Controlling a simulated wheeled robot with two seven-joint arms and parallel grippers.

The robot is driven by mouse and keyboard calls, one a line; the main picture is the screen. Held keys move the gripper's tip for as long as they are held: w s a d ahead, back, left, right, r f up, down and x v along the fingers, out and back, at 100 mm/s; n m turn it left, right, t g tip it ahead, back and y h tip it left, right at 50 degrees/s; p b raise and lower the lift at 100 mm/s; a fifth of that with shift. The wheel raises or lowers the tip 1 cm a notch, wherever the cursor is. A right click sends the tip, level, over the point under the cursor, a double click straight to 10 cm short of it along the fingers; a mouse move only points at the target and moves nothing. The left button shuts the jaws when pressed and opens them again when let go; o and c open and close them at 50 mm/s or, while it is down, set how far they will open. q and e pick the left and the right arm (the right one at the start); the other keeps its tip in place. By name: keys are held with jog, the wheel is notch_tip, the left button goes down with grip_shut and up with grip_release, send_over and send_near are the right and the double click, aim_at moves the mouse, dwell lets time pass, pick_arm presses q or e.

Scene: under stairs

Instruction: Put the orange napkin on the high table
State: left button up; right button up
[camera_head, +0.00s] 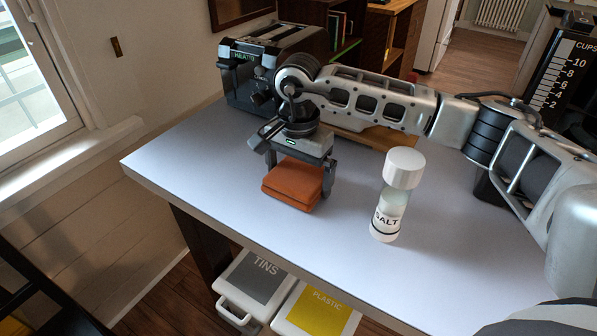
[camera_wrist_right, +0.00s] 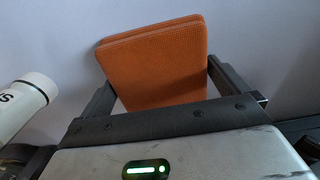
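The orange napkin (camera_head: 293,184) is a folded, flat square at or just above the white tabletop; I cannot tell whether it still touches it. It also shows in the right wrist view (camera_wrist_right: 158,66). My right gripper (camera_head: 301,172) points down over its near-arm side. The wrist view shows the two fingers of this gripper (camera_wrist_right: 160,72) along opposite edges of the napkin, seemingly touching both, so it looks shut on it. My left gripper is not in view. No separate high table can be made out for certain; the white-topped table (camera_head: 190,160) is under the napkin.
A salt shaker (camera_head: 391,200) with a white cap stands upright to the right of the gripper. A toaster (camera_head: 270,65) is at the back. A wooden board (camera_head: 375,137) lies behind my arm. Bins marked TINS (camera_head: 258,275) and PLASTIC (camera_head: 318,308) are below the table. The left tabletop is clear.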

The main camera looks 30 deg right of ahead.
aim_at(298, 173)
jog(key=shift+r, duration=0.35)
pick_arm(q)
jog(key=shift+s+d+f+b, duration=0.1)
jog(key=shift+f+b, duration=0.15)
jog(key=shift+b, duration=0.35)
pick_arm(e)
notch_tip(298, 173, up, 12)
jog(key=shift+f, duration=0.15)
